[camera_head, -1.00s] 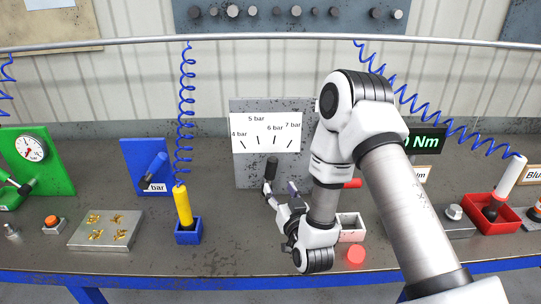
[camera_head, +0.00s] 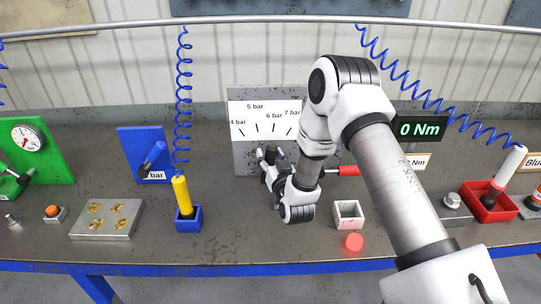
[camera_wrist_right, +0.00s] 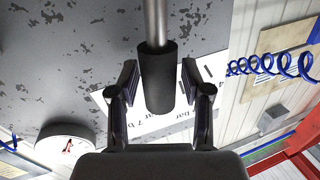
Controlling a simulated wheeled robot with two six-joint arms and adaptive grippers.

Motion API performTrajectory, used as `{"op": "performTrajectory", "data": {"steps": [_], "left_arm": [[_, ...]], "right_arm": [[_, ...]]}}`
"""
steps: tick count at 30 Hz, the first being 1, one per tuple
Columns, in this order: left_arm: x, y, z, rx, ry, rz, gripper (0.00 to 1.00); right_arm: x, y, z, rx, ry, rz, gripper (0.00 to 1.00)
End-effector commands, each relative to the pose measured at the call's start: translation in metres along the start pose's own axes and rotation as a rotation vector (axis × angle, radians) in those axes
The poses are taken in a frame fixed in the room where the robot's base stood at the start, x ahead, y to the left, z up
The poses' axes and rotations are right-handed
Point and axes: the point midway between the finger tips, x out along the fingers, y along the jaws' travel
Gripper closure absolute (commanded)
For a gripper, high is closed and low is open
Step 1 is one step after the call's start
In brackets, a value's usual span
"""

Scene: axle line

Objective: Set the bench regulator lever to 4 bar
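The regulator is a grey panel (camera_head: 242,155) with a white scale (camera_head: 262,114) marked 4, 5, 6 and 7 bar, behind my right arm in the head view. Its lever has a black grip, largely hidden there by my right gripper (camera_head: 270,158). In the right wrist view the black grip (camera_wrist_right: 160,85) on its metal rod (camera_wrist_right: 156,22) stands between the two fingers of my right gripper (camera_wrist_right: 157,88). The fingers are open, one on each side, with narrow gaps visible. My left gripper is not in view.
A blue panel with a lever (camera_head: 153,158), a yellow-handled tool (camera_head: 181,195) in a blue holder and a metal plate (camera_head: 105,220) stand to the left.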

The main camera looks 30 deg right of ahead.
Motion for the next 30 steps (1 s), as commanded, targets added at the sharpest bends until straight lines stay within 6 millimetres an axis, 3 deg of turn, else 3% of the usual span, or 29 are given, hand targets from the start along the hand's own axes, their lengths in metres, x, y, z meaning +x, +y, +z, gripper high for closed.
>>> {"op": "performTrajectory", "data": {"steps": [1, 3, 17, 30], "left_arm": [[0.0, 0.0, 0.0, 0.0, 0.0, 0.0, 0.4], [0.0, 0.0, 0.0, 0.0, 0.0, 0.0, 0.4], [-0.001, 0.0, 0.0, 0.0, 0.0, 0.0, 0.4], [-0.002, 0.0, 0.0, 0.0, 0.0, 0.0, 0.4]], "right_arm": [[0.0, 0.0, 0.0, 0.0, 0.0, 0.0, 0.78], [0.0, 0.0, 0.0, 0.0, 0.0, 0.0, 1.0], [0.001, -0.005, 0.0, -0.06, -0.016, 0.003, 1.0], [0.008, -0.03, 0.005, -0.351, -0.094, 0.014, 1.0]]}}
